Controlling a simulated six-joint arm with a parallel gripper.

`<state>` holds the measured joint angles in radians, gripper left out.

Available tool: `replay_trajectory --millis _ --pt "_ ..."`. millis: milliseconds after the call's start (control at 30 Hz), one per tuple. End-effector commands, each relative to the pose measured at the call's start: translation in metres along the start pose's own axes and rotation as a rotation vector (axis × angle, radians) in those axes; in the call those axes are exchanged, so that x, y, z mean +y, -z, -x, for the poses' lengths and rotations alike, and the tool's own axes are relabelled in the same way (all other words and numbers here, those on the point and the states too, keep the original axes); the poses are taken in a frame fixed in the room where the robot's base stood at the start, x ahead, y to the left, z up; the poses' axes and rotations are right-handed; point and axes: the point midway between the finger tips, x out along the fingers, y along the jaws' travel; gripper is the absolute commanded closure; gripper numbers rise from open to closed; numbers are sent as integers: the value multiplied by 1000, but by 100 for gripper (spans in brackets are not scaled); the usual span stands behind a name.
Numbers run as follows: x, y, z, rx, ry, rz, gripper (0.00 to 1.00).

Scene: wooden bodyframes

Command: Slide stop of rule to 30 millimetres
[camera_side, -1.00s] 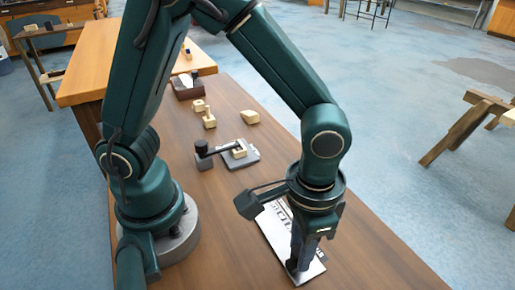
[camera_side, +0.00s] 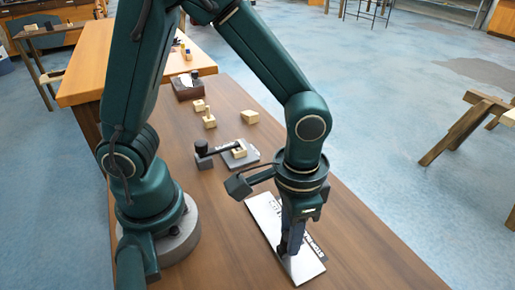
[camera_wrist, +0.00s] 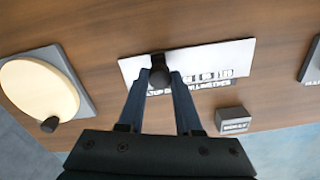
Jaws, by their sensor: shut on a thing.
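The rule is a pale flat plate (camera_side: 309,268) with dark printed markings, lying on the wooden bench; it also shows in the wrist view (camera_wrist: 212,56). The markings are too small and partly covered to read. The stop shows in the wrist view as a dark round knob (camera_wrist: 160,74) on a dark slider at the rule's far edge, left of its middle. My gripper (camera_wrist: 160,82) is shut on the stop, a finger on each side of the knob. In the side view my gripper (camera_side: 284,250) points down onto the rule, and its fingers hide the stop.
In the wrist view a cream disc (camera_wrist: 38,88) on a grey plate lies left of the rule. A small grey lettered block (camera_wrist: 233,121) stands near the rule's right end. In the side view a dark lever device (camera_side: 203,150) and several wooden blocks (camera_side: 249,117) stand farther back.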

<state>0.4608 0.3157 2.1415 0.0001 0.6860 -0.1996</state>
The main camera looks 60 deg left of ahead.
Motion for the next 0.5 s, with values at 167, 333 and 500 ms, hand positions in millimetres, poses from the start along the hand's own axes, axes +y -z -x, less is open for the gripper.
replay_trajectory --millis 167,333,500 --pt "1 2 2 9 -3 0 100" --pt "1 2 1 8 -2 0 36" --pt "1 1 1 5 -1 -1 36"
